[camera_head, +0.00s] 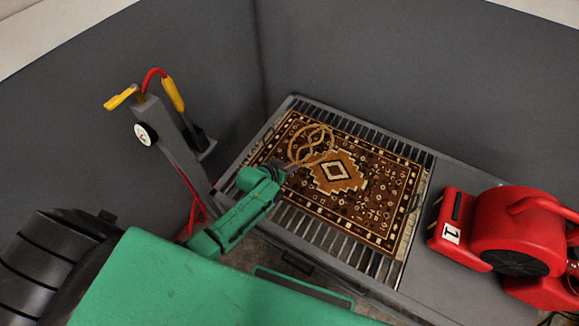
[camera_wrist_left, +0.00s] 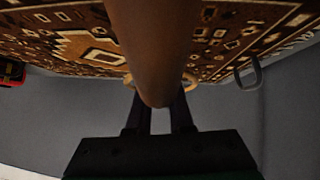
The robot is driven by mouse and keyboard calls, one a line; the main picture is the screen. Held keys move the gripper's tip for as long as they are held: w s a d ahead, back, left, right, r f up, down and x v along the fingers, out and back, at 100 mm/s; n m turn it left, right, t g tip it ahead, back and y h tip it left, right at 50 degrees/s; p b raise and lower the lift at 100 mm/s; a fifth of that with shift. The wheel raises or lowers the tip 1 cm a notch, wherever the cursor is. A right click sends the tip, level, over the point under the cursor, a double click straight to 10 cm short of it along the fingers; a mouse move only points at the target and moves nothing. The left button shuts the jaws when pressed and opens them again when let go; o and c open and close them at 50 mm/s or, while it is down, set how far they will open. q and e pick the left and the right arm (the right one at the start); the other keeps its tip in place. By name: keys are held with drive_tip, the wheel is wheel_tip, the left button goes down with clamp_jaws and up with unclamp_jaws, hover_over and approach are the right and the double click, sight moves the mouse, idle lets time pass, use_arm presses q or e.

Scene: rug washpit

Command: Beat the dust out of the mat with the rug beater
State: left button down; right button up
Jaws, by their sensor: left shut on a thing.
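The patterned brown and cream mat (camera_head: 375,203) lies flat on a slatted grey bench. The rug beater (camera_head: 322,130), with a looped tan woven head, is over the mat's upper left part; I cannot tell whether it touches the mat. My left gripper (camera_head: 290,169) is at the mat's left edge, shut on the beater's handle. In the left wrist view the thick brown handle (camera_wrist_left: 152,45) runs up from between the dark fingers of my left gripper (camera_wrist_left: 161,112), with the mat (camera_wrist_left: 60,38) behind it. My right gripper is not in view.
A red blower (camera_head: 515,235) stands right of the mat on the bench's plain grey end (camera_head: 418,275). A grey post (camera_head: 165,135) with a gauge, yellow-handled wand and red hose stands at left. Grey walls (camera_head: 400,75) close off the back.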

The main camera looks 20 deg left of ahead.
sight(290, 177)
use_arm(q)
drive_tip(key=shift+r, duration=0.75)
wheel_tip(290, 177, down, 5)
drive_tip(key=b, duration=0.4)
drive_tip(key=shift+f, duration=0.1)
wheel_tip(290, 177, up, 5)
drive_tip(key=p, duration=0.4)
drive_tip(key=shift+p, duration=0.4)
drive_tip(key=shift+f, duration=0.25)
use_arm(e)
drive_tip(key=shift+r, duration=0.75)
